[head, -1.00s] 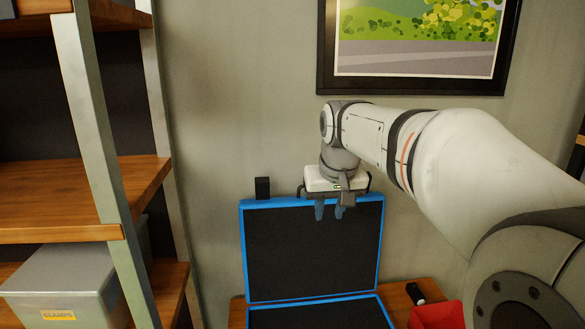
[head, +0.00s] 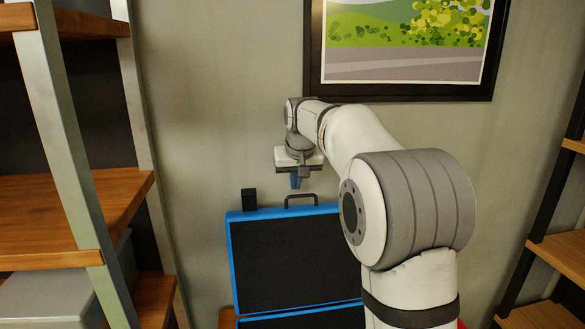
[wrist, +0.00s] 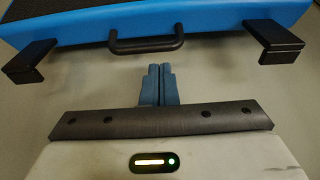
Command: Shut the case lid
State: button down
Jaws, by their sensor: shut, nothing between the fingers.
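The case lid (head: 285,262) stands raised, a black panel with a blue rim, joined to the case base (head: 305,322) at the bottom of the head view. My arm hides part of its right side. A black handle (head: 300,197) sticks up from the lid's upper edge. My gripper (head: 296,182) is above the lid, close to the handle, pointing down. In the wrist view, my gripper (wrist: 157,72) has its fingers together and empty. The handle (wrist: 146,46) is just beyond the fingertips, apart from them, on the blue edge between two black latches (wrist: 268,40) (wrist: 30,62).
Wooden shelves (head: 95,205) on a metal frame stand at the left, with a grey bin (head: 50,300) low down. More shelves (head: 570,250) stand at the right. A framed picture (head: 405,85) hangs on the wall behind my arm.

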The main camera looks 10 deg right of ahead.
jog(key=shift+x, duration=1.1)
jog(key=shift+d, duration=0.1)
